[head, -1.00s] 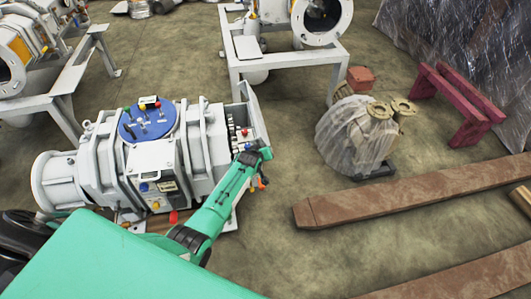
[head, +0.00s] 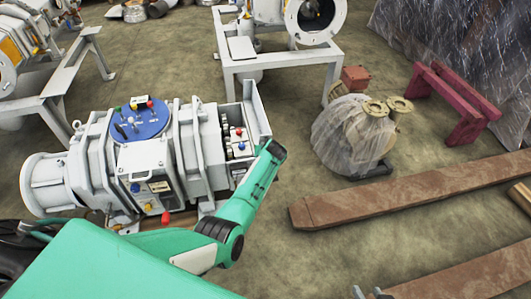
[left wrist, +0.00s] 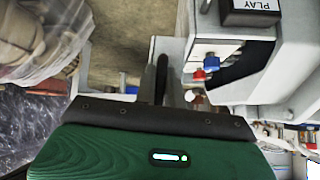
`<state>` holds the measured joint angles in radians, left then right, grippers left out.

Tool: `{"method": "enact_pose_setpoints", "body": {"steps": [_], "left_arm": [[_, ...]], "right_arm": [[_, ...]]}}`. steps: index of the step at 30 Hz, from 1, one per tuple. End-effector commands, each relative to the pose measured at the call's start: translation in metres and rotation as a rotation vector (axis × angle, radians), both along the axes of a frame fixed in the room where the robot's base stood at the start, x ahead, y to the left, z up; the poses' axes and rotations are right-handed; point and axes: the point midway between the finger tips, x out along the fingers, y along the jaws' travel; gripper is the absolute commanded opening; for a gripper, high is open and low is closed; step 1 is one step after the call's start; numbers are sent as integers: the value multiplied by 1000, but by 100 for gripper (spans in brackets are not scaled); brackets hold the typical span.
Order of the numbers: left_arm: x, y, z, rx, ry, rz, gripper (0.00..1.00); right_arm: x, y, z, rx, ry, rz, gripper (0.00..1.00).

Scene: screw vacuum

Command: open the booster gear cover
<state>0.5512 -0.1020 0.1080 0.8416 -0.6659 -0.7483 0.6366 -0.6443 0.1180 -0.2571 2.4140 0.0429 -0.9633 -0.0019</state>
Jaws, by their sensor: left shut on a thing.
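The grey booster machine (head: 185,130) stands at the left in the head view, with a blue round plate (head: 138,120) on top. In the left wrist view my left gripper (left wrist: 168,92) is shut on what looks like a dark handle (left wrist: 162,70) against a grey plate (left wrist: 170,50). Tips of my right gripper (head: 370,293) show apart at the bottom edge, empty.
A plastic-wrapped part (head: 350,135) stands right of the machine. Rusty beams (head: 400,195) lie on the floor at right, with a red trestle (head: 455,105) behind. A grey frame (head: 280,72) stands at the back. Floor between machine and wrapped part is clear.

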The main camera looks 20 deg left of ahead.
Motion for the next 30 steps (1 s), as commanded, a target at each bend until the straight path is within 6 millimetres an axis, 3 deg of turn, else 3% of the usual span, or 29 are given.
{"method": "enact_pose_setpoints", "body": {"steps": [19, 20, 23, 30], "left_arm": [[2, -5, 0, 21, 13, -4, 0], [2, -5, 0, 21, 13, -4, 15], [2, -4, -1, 21, 14, -3, 32], [1, -3, -1, 22, 16, -1, 32]], "right_arm": [[4, 9, 0, 29, -52, 8, 36], [4, 9, 0, 29, -52, 8, 36], [4, 9, 0, 30, -52, 8, 36], [4, 9, 0, 29, -52, 9, 36]]}}
